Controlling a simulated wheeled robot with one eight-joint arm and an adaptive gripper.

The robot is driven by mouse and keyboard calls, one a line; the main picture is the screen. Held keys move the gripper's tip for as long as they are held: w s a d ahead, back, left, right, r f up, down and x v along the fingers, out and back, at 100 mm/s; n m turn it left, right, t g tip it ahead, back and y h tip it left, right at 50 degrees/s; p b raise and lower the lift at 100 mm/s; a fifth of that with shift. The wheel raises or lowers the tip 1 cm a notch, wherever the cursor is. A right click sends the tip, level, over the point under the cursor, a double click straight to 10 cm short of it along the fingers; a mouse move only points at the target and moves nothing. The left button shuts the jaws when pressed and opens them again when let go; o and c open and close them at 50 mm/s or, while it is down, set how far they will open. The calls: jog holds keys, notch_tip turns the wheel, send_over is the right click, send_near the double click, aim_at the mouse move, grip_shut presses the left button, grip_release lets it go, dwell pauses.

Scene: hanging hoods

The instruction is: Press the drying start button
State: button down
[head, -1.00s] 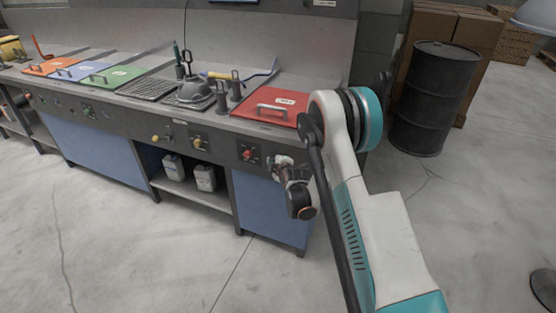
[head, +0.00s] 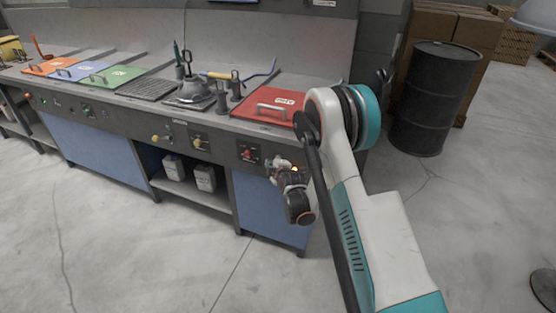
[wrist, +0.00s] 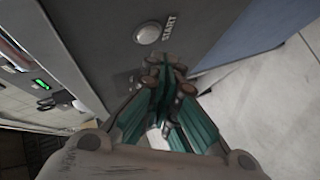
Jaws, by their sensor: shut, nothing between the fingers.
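A round silver button (wrist: 148,33) with the word START beside it sits on the grey front panel in the wrist view. My gripper (wrist: 168,68) is shut and empty, its fingertips close to the panel, just below and right of the button in the picture. A gap shows between fingertips and button; I cannot tell whether they touch the panel. In the head view my gripper (head: 278,166) is in front of the right end of the counter (head: 230,135), below the red lid (head: 268,108). The START button cannot be made out there.
A red knob (head: 248,154) is on the panel left of my gripper. Yellow knobs (head: 199,143) are further left. A black drum (head: 432,100) stands at the right near cardboard boxes (head: 465,30). The floor in front of the counter is clear.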

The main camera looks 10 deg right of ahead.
jog(key=shift+s+a, duration=0.7)
jog(key=shift+s, duration=0.25)
jog(key=shift+s+a, duration=0.65)
jog(key=shift+s, duration=0.25)
jog(key=shift+r, duration=0.15)
jog(key=s+d+r+m+g, duration=0.1)
jog(key=s+r+m, duration=0.1)
jog(key=s+r, duration=0.45)
jog(key=s+r+m+g, duration=0.1)
jog(key=s+r+m, duration=0.2)
jog(key=r, duration=0.6)
jog(key=s+d+r+m+g, duration=0.1)
jog(key=s+r+m, duration=0.1)
jog(key=s+r, duration=0.45)
jog(key=s+d+r+m+g, duration=0.1)
jog(key=s+m, duration=0.3)
jog(key=s, duration=1)
jog(key=s+r+m+g+h, duration=0.1)
jog(key=s+r+m, duration=0.3)
jog(key=s, duration=1)
jog(key=shift+s+d+g, duration=0.35)
jog(key=shift+d+g, duration=0.05)
jog(key=shift+g, duration=0.1)
